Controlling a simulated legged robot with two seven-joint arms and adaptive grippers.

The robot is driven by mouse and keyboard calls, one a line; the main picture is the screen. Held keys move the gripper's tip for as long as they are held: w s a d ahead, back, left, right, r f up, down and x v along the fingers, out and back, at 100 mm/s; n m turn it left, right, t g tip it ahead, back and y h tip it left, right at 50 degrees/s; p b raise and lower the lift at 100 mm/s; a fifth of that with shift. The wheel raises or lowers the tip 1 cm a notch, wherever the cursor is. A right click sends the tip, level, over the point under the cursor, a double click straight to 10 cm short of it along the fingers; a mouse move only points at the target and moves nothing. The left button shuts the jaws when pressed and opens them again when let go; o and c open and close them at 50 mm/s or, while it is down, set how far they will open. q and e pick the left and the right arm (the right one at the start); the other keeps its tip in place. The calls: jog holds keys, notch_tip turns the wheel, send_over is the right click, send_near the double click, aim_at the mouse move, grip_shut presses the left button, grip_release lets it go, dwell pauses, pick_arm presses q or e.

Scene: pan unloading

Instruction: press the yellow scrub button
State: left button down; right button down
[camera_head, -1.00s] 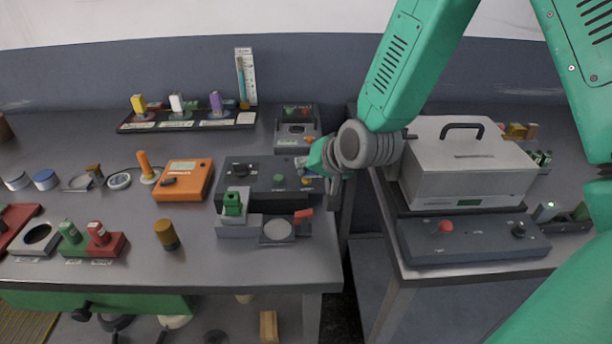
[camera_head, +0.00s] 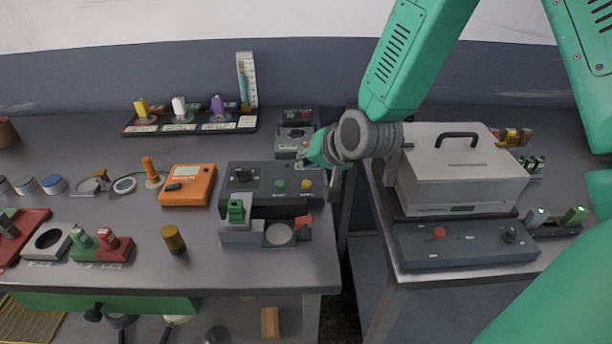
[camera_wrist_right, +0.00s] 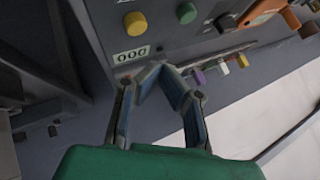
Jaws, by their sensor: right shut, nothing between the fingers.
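The yellow button (camera_head: 306,184) sits at the right of the front of a dark control box (camera_head: 232,192), beside a green button (camera_head: 280,184). In the right wrist view the yellow button (camera_wrist_right: 135,23) stands clear beyond my fingertips, above a counter label reading 000. My right gripper (camera_head: 305,163) is over the box's right end, just behind the yellow button. In the wrist view its fingers (camera_wrist_right: 160,70) are bent inward, with nothing held. The fingertips appear apart from the button. My left gripper is not in view.
A grey device with a green block (camera_head: 236,212) stands in front of the box. An orange meter (camera_head: 188,185) is to its left. A gap separates this table from the right table, which holds a white lidded box (camera_head: 460,185) and a panel with a red button (camera_head: 438,233).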

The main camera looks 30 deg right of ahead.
jog(key=shift+r+p, duration=0.95)
jog(key=shift+r, duration=0.45)
jog(key=shift+f, duration=0.1)
